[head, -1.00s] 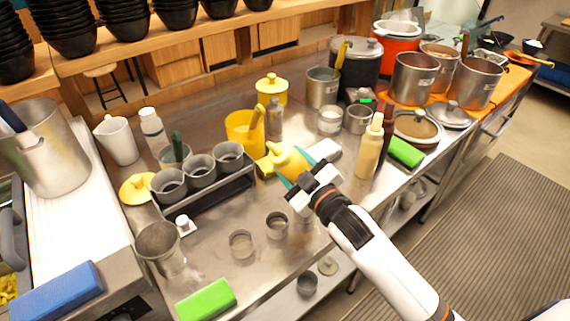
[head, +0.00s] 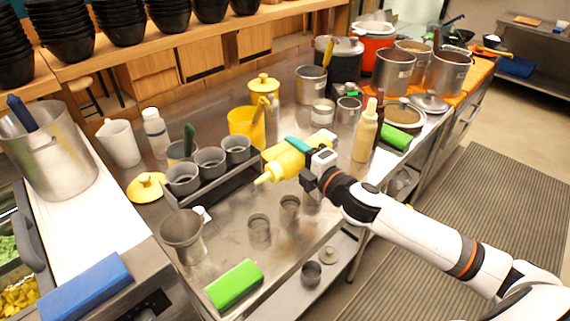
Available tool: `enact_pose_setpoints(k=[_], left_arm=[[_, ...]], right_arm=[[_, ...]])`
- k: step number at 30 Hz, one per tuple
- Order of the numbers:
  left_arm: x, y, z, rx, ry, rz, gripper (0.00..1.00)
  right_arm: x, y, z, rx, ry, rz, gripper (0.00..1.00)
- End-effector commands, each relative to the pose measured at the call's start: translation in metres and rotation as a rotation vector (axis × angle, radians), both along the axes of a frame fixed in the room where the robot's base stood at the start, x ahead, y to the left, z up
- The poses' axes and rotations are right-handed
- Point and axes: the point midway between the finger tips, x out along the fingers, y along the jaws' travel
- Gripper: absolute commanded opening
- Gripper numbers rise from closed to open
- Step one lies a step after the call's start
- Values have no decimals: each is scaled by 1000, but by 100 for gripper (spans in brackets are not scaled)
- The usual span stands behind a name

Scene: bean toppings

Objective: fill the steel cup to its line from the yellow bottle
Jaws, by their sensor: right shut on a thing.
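The yellow bottle (head: 284,164) is in my right gripper (head: 298,146), which is shut on it. The bottle lies nearly on its side, with its nozzle pointing left and slightly down. It is held above the steel counter. Two small steel cups, one at the left (head: 259,228) and one at the right (head: 290,208), stand upright on the counter below the bottle. I cannot tell which one is meant, nor see a line or the fill level. A larger steel beaker (head: 183,236) stands further left. My left gripper is not in view.
A black rack with grey cups (head: 211,161) stands left of the bottle. A cream bottle (head: 366,136) and a dark bottle stand close to the right. A green sponge (head: 234,285) lies at the front edge. A yellow container (head: 245,124) stands behind.

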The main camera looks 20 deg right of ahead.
Motion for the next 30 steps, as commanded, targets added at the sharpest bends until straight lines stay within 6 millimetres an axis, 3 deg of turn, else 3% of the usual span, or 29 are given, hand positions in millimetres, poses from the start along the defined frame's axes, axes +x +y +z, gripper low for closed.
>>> enact_pose_setpoints(k=[1, 7, 15, 21, 30], left_arm=[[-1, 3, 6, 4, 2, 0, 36], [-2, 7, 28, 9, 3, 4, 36], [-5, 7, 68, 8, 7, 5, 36], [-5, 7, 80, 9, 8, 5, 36], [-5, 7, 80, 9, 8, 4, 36]], right_arm=[[-1, 6, 13, -111, -35, 8, 45], [-4, 18, 37, -539, -138, 7, 45], [-14, 58, 34, -943, -235, 7, 45], [-17, 71, 29, -1102, -273, 5, 45], [-18, 74, 26, -1135, -283, 5, 45]])
